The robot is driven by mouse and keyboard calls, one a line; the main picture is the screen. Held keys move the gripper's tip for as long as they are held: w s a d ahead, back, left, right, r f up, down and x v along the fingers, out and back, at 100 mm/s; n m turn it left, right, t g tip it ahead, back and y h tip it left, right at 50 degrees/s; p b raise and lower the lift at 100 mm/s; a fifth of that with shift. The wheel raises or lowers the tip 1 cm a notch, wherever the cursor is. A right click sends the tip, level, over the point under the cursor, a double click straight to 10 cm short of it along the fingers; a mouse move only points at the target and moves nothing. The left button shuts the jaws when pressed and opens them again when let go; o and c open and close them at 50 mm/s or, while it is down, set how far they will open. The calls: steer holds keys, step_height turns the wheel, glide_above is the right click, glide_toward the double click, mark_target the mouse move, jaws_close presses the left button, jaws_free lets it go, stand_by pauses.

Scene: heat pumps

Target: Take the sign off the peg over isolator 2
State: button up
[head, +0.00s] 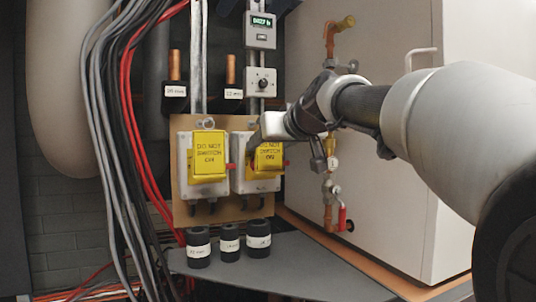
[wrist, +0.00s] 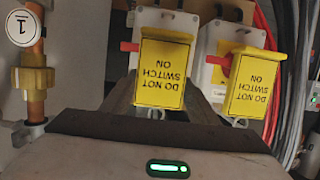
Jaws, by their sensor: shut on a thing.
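Two yellow "DO NOT SWITCH ON" signs hang in front of two white isolator boxes on a tan board. My gripper (head: 260,148) is shut on the right-hand sign (head: 268,160), in front of the right isolator (head: 240,182). In the wrist view, which is upside down, this sign (wrist: 162,72) is the left one, between my grey fingers (wrist: 160,108). The other sign (head: 209,165) hangs on the left isolator (head: 183,145), apart from my gripper; it also shows in the wrist view (wrist: 250,85). The peg behind the held sign is hidden. I cannot read any isolator number.
Grey, black and red cables (head: 125,120) run down on the left. Copper pipework with a red-handled valve (head: 341,218) stands right of the board, before a large white cabinet (head: 385,150). Black labelled cylinders (head: 229,243) stand below on a grey shelf (head: 300,265).

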steer(key=shift+r, duration=0.2)
steer(key=shift+r, duration=0.35)
steer(key=shift+r, duration=0.1)
steer(key=shift+c, duration=0.4)
steer(key=shift+s, duration=0.1)
steer(key=shift+s+d, duration=0.4)
steer(key=shift+s, duration=0.45)
steer(key=shift+s+d+b, duration=0.4)
steer(key=shift+s+b, duration=0.1)
steer(key=shift+s, duration=0.4)
steer(key=shift+s+d+b, duration=0.35)
steer(key=shift+s+b, duration=0.1)
steer(key=shift+s, duration=0.5)
steer(key=shift+s+d+b, duration=0.4)
steer(key=shift+s+b, duration=0.1)
steer(key=shift+s, duration=0.4)
